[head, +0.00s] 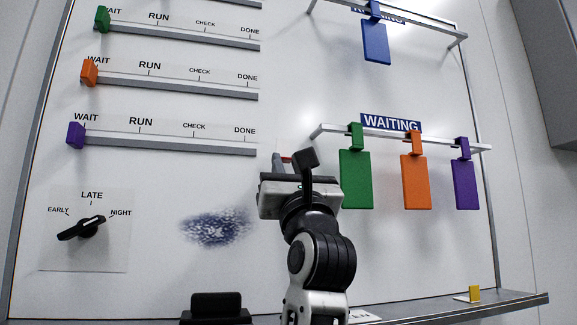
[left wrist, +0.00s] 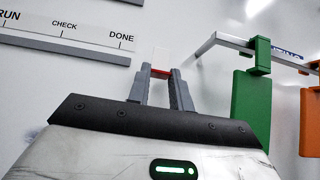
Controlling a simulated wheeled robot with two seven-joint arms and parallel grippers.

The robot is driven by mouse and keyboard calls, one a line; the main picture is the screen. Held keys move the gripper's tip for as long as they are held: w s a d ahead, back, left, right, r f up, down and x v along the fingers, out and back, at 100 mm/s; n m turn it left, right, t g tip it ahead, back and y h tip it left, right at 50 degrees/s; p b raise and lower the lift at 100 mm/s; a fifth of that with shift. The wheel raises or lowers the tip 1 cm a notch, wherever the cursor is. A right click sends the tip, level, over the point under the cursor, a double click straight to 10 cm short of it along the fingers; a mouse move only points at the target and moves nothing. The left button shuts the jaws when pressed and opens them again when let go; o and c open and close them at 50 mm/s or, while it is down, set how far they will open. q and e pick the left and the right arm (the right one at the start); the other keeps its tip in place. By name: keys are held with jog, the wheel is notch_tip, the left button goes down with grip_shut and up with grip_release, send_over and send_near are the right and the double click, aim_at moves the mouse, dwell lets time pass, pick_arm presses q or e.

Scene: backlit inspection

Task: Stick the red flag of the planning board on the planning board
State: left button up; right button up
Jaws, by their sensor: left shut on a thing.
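The planning board (head: 150,175) is a white upright panel with sliders on its left and hanging cards on its right. My left gripper (head: 284,162) is in front of the board, just left of the lower WAITING rail. In the left wrist view its fingers (left wrist: 160,82) are shut on the red flag (left wrist: 160,73), which shows as a thin red strip. A pale block (left wrist: 160,57) shows just above the red strip; I cannot tell whether it is part of the flag. Whether the flag touches the board cannot be told. My right gripper is not in view.
Green (head: 357,180), orange (head: 416,182) and purple (head: 466,185) cards hang from the lower rail, close right of my gripper. A slider rail (head: 170,146) lies to the left. A yellow piece (head: 474,293) stands on the ledge (head: 515,302). A blue smudge (head: 217,228) marks the board.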

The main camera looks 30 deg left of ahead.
pick_arm(q)
jog(key=shift+w+a, duration=0.1)
jog(key=shift+w+a+p, duration=0.3)
jog(key=shift+w+a, duration=0.35)
jog(key=shift+a, duration=0.15)
dwell(0.3)
jog(key=o, duration=0.9)
jog(key=shift+c, duration=0.2)
